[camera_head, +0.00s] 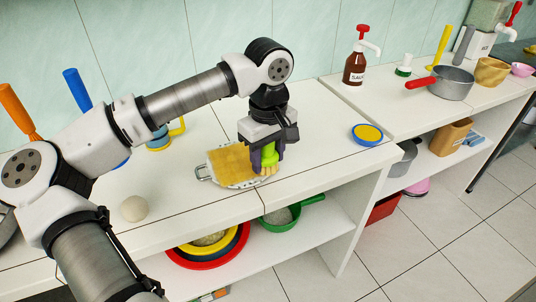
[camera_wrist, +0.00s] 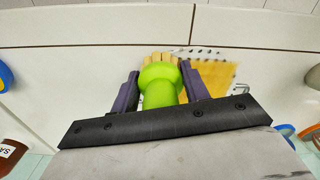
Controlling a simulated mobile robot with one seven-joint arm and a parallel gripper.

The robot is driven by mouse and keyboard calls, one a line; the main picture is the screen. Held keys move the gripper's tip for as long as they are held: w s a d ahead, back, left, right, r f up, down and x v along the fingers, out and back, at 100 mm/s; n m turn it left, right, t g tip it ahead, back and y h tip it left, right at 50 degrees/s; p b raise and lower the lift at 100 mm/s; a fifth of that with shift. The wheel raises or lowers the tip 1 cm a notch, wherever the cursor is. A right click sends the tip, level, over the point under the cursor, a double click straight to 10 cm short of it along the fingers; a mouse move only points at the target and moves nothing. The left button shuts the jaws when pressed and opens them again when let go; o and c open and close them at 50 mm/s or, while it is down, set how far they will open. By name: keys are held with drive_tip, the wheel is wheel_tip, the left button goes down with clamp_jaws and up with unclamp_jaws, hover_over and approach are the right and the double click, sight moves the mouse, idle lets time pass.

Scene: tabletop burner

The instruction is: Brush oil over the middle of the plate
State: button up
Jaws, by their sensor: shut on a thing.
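My gripper (camera_head: 264,155) is over the right part of the plate, its jaws shut on the green handle of a brush (camera_head: 269,158). The brush's pale bristles (camera_head: 267,169) point down at the right edge of the yellow area. The plate (camera_head: 203,172) is white and patterned with a yellow-orange surface (camera_head: 229,165) over its middle. In the wrist view the green brush (camera_wrist: 160,85) sits between my purple fingers (camera_wrist: 160,88), with the yellow surface (camera_wrist: 213,75) to its right. Whether the bristles touch the surface is hard to tell.
A blue bowl of yellow liquid (camera_head: 368,133) stands right of the plate. A sauce bottle (camera_head: 355,66) and a grey pan (camera_head: 450,82) are farther right. A pale ball (camera_head: 133,208) lies front left. The counter between plate and bowl is clear.

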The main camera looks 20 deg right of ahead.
clamp_jaws()
drive_tip(key=shift+r+p, duration=1.75)
drive_tip(key=shift+r, duration=1)
